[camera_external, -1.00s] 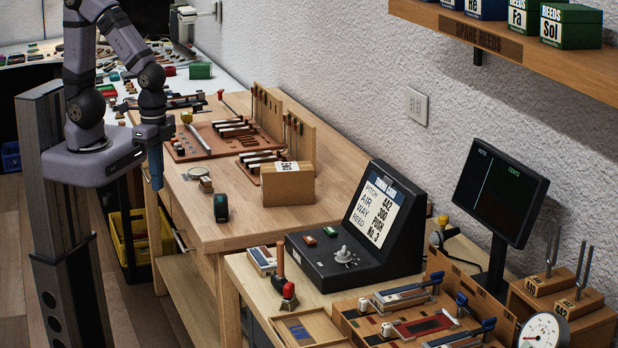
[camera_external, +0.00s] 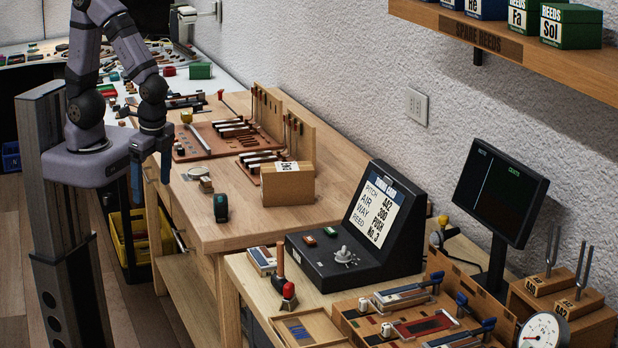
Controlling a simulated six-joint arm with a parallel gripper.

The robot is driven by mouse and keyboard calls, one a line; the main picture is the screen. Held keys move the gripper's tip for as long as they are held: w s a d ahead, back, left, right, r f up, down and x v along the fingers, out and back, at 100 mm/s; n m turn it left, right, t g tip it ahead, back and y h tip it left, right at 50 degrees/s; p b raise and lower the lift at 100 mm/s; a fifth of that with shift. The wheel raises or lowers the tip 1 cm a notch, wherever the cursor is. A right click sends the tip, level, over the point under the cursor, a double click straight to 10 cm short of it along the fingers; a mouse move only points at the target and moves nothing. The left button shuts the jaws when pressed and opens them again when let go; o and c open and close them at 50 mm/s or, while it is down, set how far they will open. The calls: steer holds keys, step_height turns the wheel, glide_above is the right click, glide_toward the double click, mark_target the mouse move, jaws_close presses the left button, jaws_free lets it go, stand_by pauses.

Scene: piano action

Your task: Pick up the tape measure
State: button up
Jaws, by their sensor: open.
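The tape measure (camera_external: 221,208), a small dark case with a teal-green edge, stands on the wooden workbench near its front left edge. My gripper (camera_external: 151,186) hangs from the arm at the left, pointing down, with its two fingers apart and nothing seen between them. It is to the left of the tape measure in the picture and clear of it, higher than the bench top.
A cardboard box (camera_external: 287,184) stands right of the tape measure. A small round item on a pale pad (camera_external: 206,185) lies behind it. A tool board (camera_external: 196,143) lies farther back. The black console (camera_external: 352,243) stands on the nearer table. Bare bench surrounds the tape measure.

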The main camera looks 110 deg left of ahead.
mark_target(197, 224)
steer(key=s+a+f+m+g+y+b, duration=0.1)
steer(key=s+a+f+m+g+y, duration=0.1)
steer(key=a+m+y, duration=0.35)
steer(key=s+a+f+m+g+y, duration=0.1)
steer(key=s+a+f+m+y, duration=0.1)
steer(key=s+a+m+y, duration=0.3)
steer(key=w+f+m+t+y, duration=0.1)
steer(key=w+f+m+t, duration=0.1)
steer(key=w+m+t, duration=0.2)
steer(key=w+f+m+t+y+b, duration=0.1)
steer(key=w+f+m+t, duration=0.1)
steer(key=w+m+t, duration=0.2)
steer(key=w+f+m+t+y, duration=0.1)
steer(key=w+f+m+t, duration=0.1)
steer(key=w+m+t, duration=0.3)
steer(key=shift+t+y, duration=0.25)
steer(key=shift+t, duration=0.55)
steer(key=shift+w+d+f+m+t, duration=0.25)
steer(key=shift+f+m+t, duration=0.1)
steer(key=shift+f+t, duration=0.05)
steer(key=shift+x, duration=1.1)
steer(key=shift+a, duration=0.15)
